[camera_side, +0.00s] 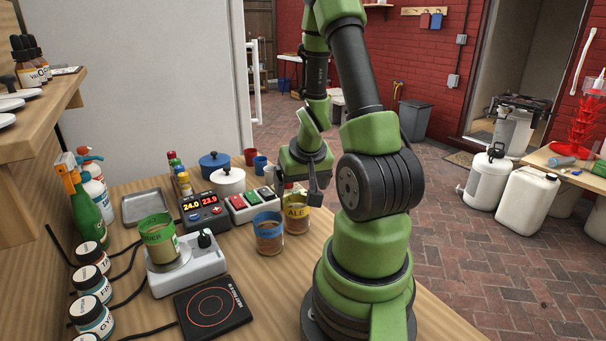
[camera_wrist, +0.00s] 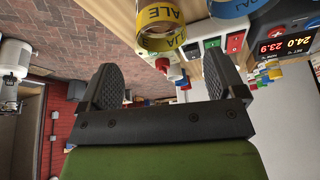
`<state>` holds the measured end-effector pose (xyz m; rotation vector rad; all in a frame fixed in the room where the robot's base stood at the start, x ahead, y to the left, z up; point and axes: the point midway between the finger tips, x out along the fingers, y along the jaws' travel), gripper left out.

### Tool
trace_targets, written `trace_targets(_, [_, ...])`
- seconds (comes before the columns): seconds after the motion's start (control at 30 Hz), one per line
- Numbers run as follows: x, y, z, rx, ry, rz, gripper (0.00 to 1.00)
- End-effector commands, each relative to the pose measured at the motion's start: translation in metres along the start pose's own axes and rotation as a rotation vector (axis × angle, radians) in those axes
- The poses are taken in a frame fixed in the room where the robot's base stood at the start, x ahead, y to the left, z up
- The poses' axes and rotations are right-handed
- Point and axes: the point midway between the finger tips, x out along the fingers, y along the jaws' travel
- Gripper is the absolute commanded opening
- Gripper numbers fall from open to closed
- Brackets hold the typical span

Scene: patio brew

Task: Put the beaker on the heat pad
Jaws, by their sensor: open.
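A beaker with a green band (camera_side: 157,238) stands upright on the round plate of a white stirrer (camera_side: 187,266) at the left of the bench. The heat pad (camera_side: 213,308) is a flat black square with red rings at the front of the bench, with nothing on it. My gripper (camera_side: 317,186) is above the back right of the bench, near a yellow-banded ALE container and well away from the beaker and pad. In the wrist view my gripper (camera_wrist: 163,82) has its fingers wide apart with nothing held between them. The beaker and pad are not in the wrist view.
The yellow ALE container (camera_side: 296,215) and a blue-banded container (camera_side: 269,232) stand right of the stirrer. A red-digit controller (camera_side: 204,212), a switch box (camera_side: 250,204) and a white pot (camera_side: 228,181) are behind.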

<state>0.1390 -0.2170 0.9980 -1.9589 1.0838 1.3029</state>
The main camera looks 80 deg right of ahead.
Motion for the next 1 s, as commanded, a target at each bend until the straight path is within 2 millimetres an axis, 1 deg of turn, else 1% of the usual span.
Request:
trace_targets(0.03, [-0.008,0.0,-0.001,-0.001,0.005,0.0,0.89])
trace_targets(0.1, [-0.016,0.0,-0.001,-0.002,0.004,0.0,0.89])
trace_targets(0.2, [-0.025,0.0,-0.001,-0.001,0.004,0.0,0.89])
trace_targets(0.33, [-0.032,-0.001,0.0,-0.003,0.002,-0.001,0.89])
trace_targets(0.4, [-0.037,-0.006,-0.002,-0.016,0.008,-0.009,0.89])
trace_targets(0.47, [-0.047,-0.016,-0.004,-0.038,0.02,-0.026,0.89])
trace_targets(0.57, [-0.074,-0.047,-0.008,-0.101,0.051,-0.082,0.89])
trace_targets(0.63, [-0.102,-0.074,-0.004,-0.159,0.072,-0.145,0.89])
trace_targets(0.67, [-0.115,-0.085,0.001,-0.184,0.078,-0.177,0.89])
trace_targets(0.7, [-0.133,-0.099,0.008,-0.219,0.085,-0.222,0.89])
trace_targets(0.77, [-0.159,-0.116,0.022,-0.271,0.089,-0.294,0.89])
trace_targets(0.8, [-0.176,-0.125,0.033,-0.307,0.088,-0.344,0.89])
trace_targets(0.9, [-0.213,-0.137,0.062,-0.387,0.073,-0.461,0.89])
trace_targets(1.0, [-0.239,-0.139,0.088,-0.453,0.049,-0.555,0.89])
